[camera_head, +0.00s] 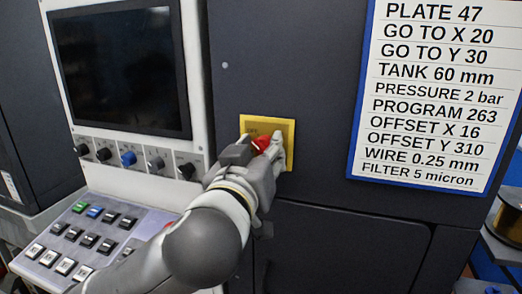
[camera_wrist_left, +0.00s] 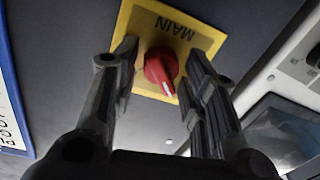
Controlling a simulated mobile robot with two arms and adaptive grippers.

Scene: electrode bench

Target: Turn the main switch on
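The main switch is a red rotary knob (camera_wrist_left: 160,70) on a yellow plate (camera_wrist_left: 136,22) marked MAIN, set in a dark cabinet front. In the head view the red knob (camera_head: 262,144) is partly hidden by my left gripper, and the yellow plate (camera_head: 289,128) shows around it. My left gripper (camera_head: 264,147) is at the plate. In the wrist view the left gripper's fingers (camera_wrist_left: 160,75) stand apart, one on each side of the knob, with gaps visible between them and it. The knob's white mark points down and slightly right in that view. My right gripper is not in view.
Left of the switch is a control panel with a dark screen (camera_head: 118,68), a row of small knobs (camera_head: 128,158) and a sloped keypad (camera_head: 90,240). A blue-framed instruction board (camera_head: 432,95) hangs to the right. A spool (camera_head: 506,222) stands at the right edge.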

